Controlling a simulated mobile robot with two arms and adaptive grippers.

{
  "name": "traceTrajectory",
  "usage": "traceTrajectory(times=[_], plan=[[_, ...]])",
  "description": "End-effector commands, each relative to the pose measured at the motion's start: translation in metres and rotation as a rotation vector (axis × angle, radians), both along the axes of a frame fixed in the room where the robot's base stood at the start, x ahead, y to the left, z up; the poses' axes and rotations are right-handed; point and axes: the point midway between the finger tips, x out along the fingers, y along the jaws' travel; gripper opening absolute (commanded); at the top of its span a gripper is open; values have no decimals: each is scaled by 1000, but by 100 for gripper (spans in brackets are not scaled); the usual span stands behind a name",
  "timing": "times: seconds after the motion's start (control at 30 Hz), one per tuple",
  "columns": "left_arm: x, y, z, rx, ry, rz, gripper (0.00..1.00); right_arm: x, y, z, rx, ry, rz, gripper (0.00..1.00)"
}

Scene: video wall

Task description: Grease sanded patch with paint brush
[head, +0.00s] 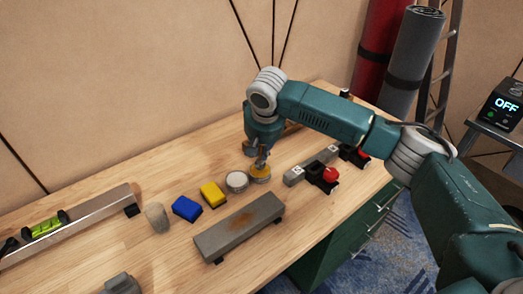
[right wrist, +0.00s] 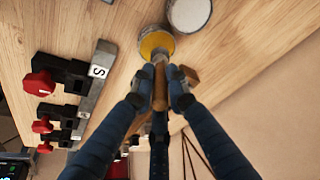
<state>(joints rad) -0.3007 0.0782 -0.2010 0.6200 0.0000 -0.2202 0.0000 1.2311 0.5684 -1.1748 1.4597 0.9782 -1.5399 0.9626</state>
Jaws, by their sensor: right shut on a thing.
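A grey metal bar (head: 212,241) lies raised on small dark feet near the table's front edge, with a rusty-brown patch (head: 243,221) on its top. My right gripper (head: 262,158) is shut on the wooden-handled paint brush (right wrist: 160,88), which shows between its fingers in the right wrist view. The brush points down at an open round tin with yellow contents (head: 260,174), also in the right wrist view (right wrist: 156,43). The bristles are hidden or too small to make out, so I cannot tell how deep they are. My left gripper is not in view.
A pale round tin (head: 237,182), yellow block (head: 213,194), blue block (head: 186,208) and beige cylinder (head: 157,217) stand in a row behind the bar. Red-knobbed clamps (head: 323,177) are at right. A long beam (head: 95,212) with a green level lies left.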

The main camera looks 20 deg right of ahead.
Motion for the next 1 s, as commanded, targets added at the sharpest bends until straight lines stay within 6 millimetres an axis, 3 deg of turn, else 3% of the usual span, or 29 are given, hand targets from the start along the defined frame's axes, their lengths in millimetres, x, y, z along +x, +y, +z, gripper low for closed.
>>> traceTrajectory(times=[1.0], plan=[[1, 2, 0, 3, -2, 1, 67, 0, 0, -7, 1, 1, -1, 0]])
